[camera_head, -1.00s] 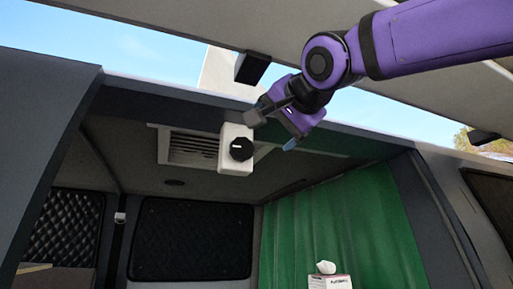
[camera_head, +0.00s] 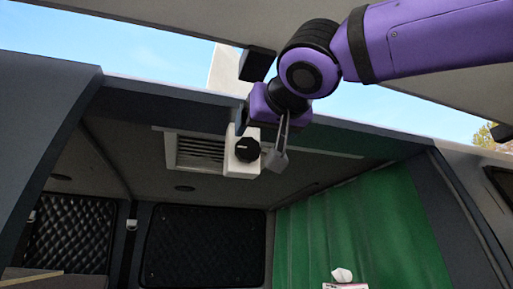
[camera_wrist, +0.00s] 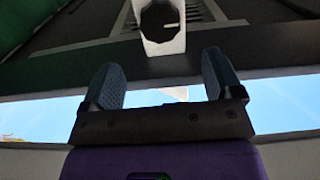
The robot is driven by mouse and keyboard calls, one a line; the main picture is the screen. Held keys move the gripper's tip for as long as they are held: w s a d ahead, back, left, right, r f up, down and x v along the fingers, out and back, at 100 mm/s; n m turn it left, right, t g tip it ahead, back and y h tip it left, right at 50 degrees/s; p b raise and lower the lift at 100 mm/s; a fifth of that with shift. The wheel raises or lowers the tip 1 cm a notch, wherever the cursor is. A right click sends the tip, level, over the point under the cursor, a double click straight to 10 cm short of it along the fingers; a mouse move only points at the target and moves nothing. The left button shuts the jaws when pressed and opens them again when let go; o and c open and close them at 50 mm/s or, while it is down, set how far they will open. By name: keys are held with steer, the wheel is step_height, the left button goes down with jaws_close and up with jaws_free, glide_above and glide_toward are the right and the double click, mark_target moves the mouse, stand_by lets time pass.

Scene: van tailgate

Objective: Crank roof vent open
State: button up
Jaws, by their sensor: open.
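The roof vent (camera_head: 200,152) is a pale louvred panel in the van ceiling. A white box (camera_head: 241,168) beside it carries a black faceted knob (camera_head: 245,149). My gripper (camera_head: 258,145) is at the roof's rear edge, close to the box, with one finger just right of the knob. In the wrist view my gripper (camera_wrist: 163,77) is open, its two dark pads apart with nothing between them. The knob (camera_wrist: 160,24), with a pale mark, lies ahead, roughly centred between the fingers and beyond their tips. The vent slats show only partly there.
The roof's rear edge (camera_head: 150,92) crosses beside my gripper. The raised tailgate (camera_head: 180,15) hangs above my arm, with a black block (camera_head: 256,64) on it. A pale panel (camera_head: 222,70) stands above the roof. A green curtain (camera_head: 360,225) and a tissue box (camera_head: 345,286) are lower right.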

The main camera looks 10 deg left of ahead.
mark_target(249, 148)
steer(key=x, duration=1)
steer(key=shift+w+a, duration=0.25)
steer(key=shift+w, duration=0.05)
steer(key=shift+c, duration=0.4)
steer(key=c, duration=0.8)
steer(key=shift+r+n, duration=0.1)
steer(key=shift+n, duration=0.8)
steer(key=o, duration=0.9)
steer(key=shift+s, duration=0.1)
